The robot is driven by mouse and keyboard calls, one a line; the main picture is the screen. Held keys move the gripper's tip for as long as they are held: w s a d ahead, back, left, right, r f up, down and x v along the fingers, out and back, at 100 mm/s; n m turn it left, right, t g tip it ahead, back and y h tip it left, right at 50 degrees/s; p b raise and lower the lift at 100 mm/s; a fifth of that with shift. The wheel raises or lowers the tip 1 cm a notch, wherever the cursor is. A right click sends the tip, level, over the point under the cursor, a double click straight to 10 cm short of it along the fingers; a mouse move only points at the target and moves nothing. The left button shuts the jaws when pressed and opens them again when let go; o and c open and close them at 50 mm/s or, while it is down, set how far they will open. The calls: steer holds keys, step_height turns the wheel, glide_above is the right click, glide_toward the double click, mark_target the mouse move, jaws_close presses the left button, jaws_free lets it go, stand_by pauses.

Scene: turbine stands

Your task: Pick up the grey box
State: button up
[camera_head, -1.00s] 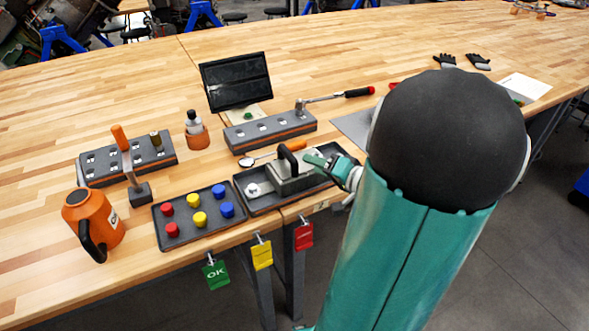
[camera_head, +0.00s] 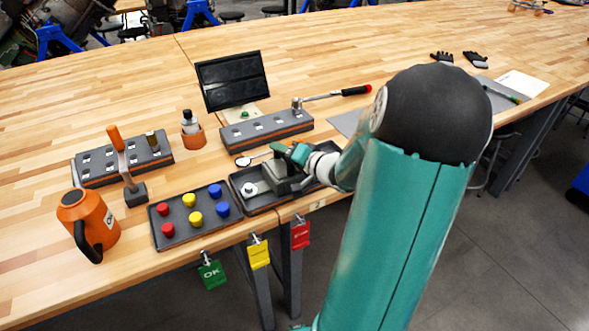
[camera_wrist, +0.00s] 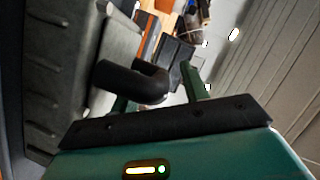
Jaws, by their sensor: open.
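The grey box (camera_head: 276,184) sits in a dark tray (camera_head: 262,206) at the table's front edge, partly hidden by my gripper and arm. My gripper (camera_head: 288,152) is over the top of the box, at its black handle. In the wrist view the grey box (camera_wrist: 62,75) fills the left side. Its thick black handle (camera_wrist: 133,80) reaches in between the two green fingers of my open gripper (camera_wrist: 156,85). One finger is partly hidden behind the handle. I cannot tell whether either finger touches it.
A tray of red, yellow and blue knobs (camera_head: 180,232) lies left of the box's tray. A grey block with slots (camera_head: 262,131) and a dark screen (camera_head: 232,80) stand behind. An orange jug (camera_head: 90,222) is at the front left. Lock-out tags (camera_head: 258,254) hang from the front edge.

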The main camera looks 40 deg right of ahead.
jaws_close()
steer(key=shift+r, duration=0.1)
steer(key=shift+r, duration=0.6)
step_height(320, 180, up, 2)
steer(key=shift+r, duration=0.2)
steer(key=s+a+r, duration=0.3)
steer(key=s+r, duration=0.6)
steer(key=s, duration=0.4)
steer(key=shift+s+a+r, duration=0.15)
steer(key=shift+s+r, duration=0.1)
steer(key=shift+s, duration=0.05)
